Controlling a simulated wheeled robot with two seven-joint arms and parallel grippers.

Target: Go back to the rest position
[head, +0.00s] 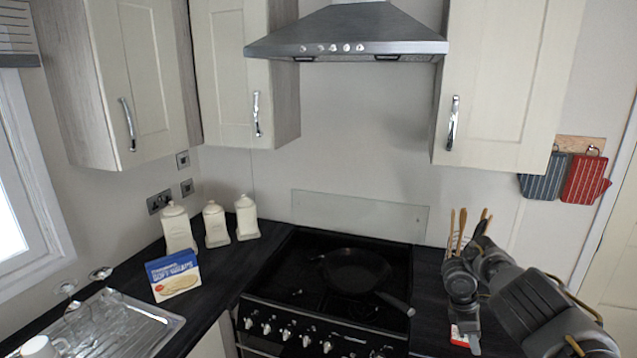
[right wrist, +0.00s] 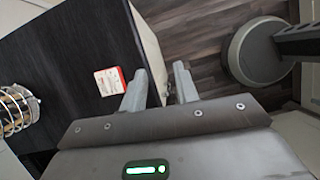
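My right gripper (head: 472,338) reaches in from the lower right of the head view, above the dark worktop right of the stove, pointing down. In the right wrist view its two fingers (right wrist: 160,85) stand apart with nothing held between them; the worktop's edge and the floor show beyond. A small red-and-white item (right wrist: 110,81) lies on the worktop near the fingers, apart from them as far as I can tell. My left gripper is in neither view.
A black pan (head: 356,270) sits on the stove (head: 290,262), its handle towards my right arm. A wire holder (right wrist: 17,112) with utensils (head: 461,226) stands on the right worktop. A blue box (head: 174,276), canisters (head: 178,229) and a sink drainer (head: 140,322) are at left.

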